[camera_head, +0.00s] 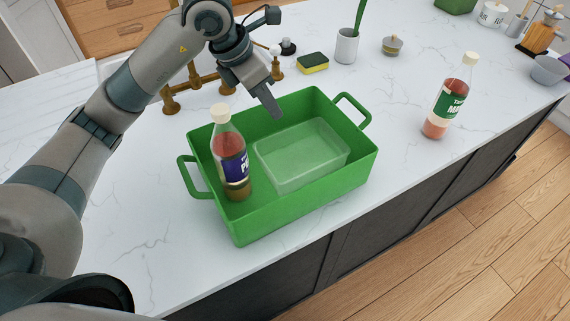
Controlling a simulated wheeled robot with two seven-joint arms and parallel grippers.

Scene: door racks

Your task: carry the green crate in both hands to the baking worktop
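The green crate (303,202) stands on a white marble worktop, near its front edge. A handle sticks out at its left end (188,178) and another at its right end (357,108). Inside it are a bottle with a dark blue label (231,160), upright at the left, and a clear rectangular container (301,157). My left gripper (270,100) points down by the crate's back rim, apart from both handles. It is seen edge-on, so its opening cannot be told. My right gripper is not in view. I cannot tell which surface is the baking worktop.
A second bottle (448,103) stands on the worktop (400,165) right of the crate. Behind are a brass tap (172,98), a sponge (313,63), a white cup (347,47) and a small jar (392,46). Wooden floor (470,250) lies in front of the dark cabinets.

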